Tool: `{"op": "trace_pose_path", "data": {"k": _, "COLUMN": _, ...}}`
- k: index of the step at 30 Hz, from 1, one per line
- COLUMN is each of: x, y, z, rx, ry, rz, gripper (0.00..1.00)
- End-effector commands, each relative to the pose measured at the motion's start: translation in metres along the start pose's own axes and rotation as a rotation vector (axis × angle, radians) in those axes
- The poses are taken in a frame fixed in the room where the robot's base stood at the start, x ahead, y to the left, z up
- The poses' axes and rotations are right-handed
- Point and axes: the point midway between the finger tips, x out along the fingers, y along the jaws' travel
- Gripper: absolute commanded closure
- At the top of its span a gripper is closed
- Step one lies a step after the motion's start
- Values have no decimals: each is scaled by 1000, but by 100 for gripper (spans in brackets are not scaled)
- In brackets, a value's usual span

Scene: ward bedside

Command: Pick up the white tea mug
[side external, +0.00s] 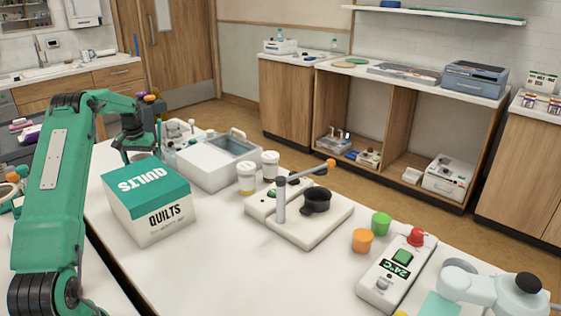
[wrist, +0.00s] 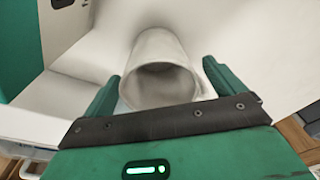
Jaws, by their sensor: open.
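In the wrist view the white mug (wrist: 157,48) lies between my two green fingers, with its round open mouth facing my palm. I cannot see its handle. My gripper (wrist: 160,72) is open, one finger on each side of the mug, and I see no clear contact. In the side external view my gripper (side external: 136,150) is low behind the green and white QUILTS box (side external: 150,215). The mug is hidden there behind the box and my gripper.
A grey-white open bin (side external: 206,172) stands right of my gripper, with two lidded cups (side external: 246,178) beside it. Farther right are a white device with a black cup (side external: 300,218) and a thermometer unit (side external: 392,275). The table's front middle is clear.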

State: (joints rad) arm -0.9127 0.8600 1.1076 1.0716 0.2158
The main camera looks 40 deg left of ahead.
Motion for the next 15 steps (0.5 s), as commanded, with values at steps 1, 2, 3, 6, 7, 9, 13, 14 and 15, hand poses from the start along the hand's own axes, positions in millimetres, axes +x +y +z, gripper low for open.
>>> {"op": "trace_pose_path", "data": {"k": 1, "x": 6, "y": 0, "z": 0, "rx": 0, "ry": 0, "rz": 0, "gripper": 6}}
{"op": "trace_pose_path", "data": {"k": 2, "x": 8, "y": 0, "z": 0, "rx": 0, "ry": 0, "rz": 0, "gripper": 6}}
{"op": "trace_pose_path", "data": {"k": 3, "x": 11, "y": 0, "z": 0, "rx": 0, "ry": -1, "rz": 0, "gripper": 6}}
{"op": "trace_pose_path", "data": {"k": 6, "x": 14, "y": 0, "z": 0, "rx": 0, "ry": 0, "rz": 0, "gripper": 6}}
{"op": "trace_pose_path", "data": {"k": 7, "x": 14, "y": 0, "z": 0, "rx": 0, "ry": 0, "rz": 0, "gripper": 6}}
{"op": "trace_pose_path", "data": {"k": 9, "x": 14, "y": 0, "z": 0, "rx": 0, "ry": 0, "rz": 0, "gripper": 6}}
{"op": "trace_pose_path", "data": {"k": 13, "x": 14, "y": 0, "z": 0, "rx": 0, "ry": 0, "rz": 0, "gripper": 6}}
{"op": "trace_pose_path", "data": {"k": 14, "x": 14, "y": 0, "z": 0, "rx": 0, "ry": 0, "rz": 0, "gripper": 6}}
{"op": "trace_pose_path", "data": {"k": 15, "x": 14, "y": 0, "z": 0, "rx": 0, "ry": 1, "rz": 0, "gripper": 6}}
